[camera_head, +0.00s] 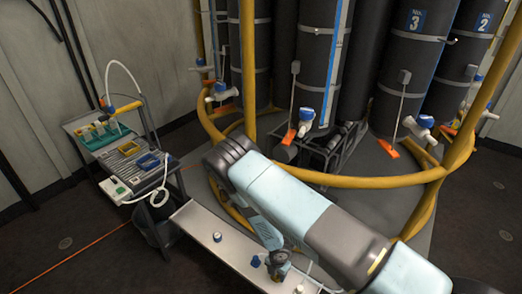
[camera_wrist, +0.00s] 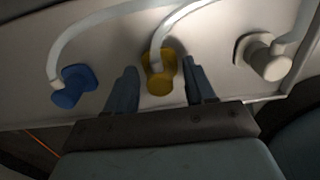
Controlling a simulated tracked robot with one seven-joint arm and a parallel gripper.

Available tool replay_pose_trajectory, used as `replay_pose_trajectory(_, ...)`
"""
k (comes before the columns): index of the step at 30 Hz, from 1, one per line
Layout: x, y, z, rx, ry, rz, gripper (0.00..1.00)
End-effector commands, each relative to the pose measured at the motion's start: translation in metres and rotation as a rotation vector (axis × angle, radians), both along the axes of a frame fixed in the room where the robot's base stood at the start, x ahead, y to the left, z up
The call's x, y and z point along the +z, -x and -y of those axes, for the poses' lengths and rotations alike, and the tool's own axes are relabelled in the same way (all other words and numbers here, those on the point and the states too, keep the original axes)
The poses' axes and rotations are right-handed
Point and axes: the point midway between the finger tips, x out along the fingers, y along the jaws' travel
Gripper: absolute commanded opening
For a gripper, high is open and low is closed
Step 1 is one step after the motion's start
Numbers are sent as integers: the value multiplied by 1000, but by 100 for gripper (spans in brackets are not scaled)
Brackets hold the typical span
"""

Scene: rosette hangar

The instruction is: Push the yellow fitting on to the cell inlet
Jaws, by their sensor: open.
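The yellow fitting (camera_wrist: 158,74) sits at the end of a white hose on a pale surface in the wrist view. My gripper (camera_wrist: 160,85) is open, with one finger on each side of the yellow fitting and a gap showing on both sides. In the head view my gripper (camera_head: 278,268) is low over the narrow bench, mostly hidden by my arm. I cannot tell which part in view is the cell inlet.
A blue fitting (camera_wrist: 73,86) with a hose lies to the left, and a whitish fitting (camera_wrist: 264,57) to the right. The bench (camera_head: 205,225) is beside a tool cart (camera_head: 125,165). Yellow rails (camera_head: 370,182) surround dark cylinders (camera_head: 405,75) with valves behind my arm.

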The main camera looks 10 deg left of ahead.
Motion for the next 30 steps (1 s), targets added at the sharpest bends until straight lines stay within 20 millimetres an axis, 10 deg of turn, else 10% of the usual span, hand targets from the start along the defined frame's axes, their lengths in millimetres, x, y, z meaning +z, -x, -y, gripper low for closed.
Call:
replay_pose_trajectory(14, 0, 0, 0, -2, 0, 0, 54)
replay_pose_trajectory(30, 0, 0, 1, -2, 0, 0, 3)
